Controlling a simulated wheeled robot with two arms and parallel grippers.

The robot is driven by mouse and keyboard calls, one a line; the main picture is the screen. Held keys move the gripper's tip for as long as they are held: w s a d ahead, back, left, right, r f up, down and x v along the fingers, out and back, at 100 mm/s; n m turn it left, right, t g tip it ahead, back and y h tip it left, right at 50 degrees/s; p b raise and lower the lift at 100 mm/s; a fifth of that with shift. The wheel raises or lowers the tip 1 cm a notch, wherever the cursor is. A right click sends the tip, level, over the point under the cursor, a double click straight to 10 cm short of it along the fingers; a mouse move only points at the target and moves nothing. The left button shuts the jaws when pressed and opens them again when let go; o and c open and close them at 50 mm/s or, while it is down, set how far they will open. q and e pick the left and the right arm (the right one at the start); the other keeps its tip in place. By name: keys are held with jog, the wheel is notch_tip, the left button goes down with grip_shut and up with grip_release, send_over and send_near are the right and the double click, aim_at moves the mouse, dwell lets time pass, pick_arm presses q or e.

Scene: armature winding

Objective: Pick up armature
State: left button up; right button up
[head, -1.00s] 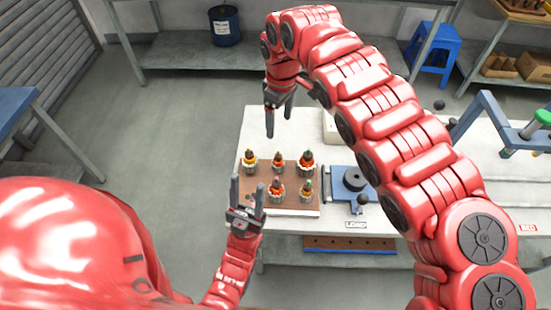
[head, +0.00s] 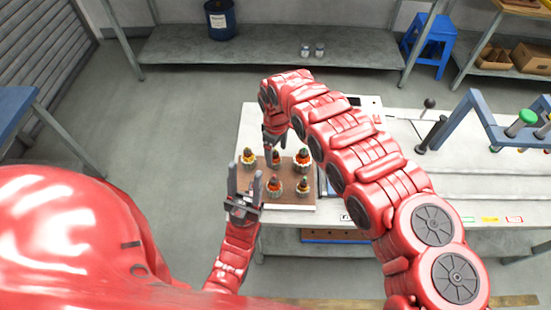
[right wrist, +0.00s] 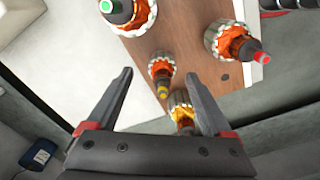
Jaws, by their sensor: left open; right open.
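Several armatures with orange windings and coloured tips, one of them at the front (head: 274,187), stand upright on a brown board (head: 290,205) on the white table. My right gripper (head: 273,150) is open, pointing down over the back row of the board. My left gripper (head: 245,172) is open and empty, pointing up at the board's left front side.
A blue frame with a green knob (head: 527,117) stands on the table at the right. A black-knobbed lever (head: 428,104) is near the back. My right arm hides part of the table's middle. The floor left of the table is clear.

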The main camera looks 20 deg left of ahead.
aim_at(275, 159)
jog(key=f, duration=0.3)
jog(key=shift+s+a+p, duration=0.2)
jog(key=shift+a+p, duration=0.05)
jog(key=shift+p, duration=0.05)
jog(key=shift+w+d+f, duration=0.1)
jog(key=shift+d+f, duration=0.05)
jog(key=shift+f, duration=0.35)
grip_shut()
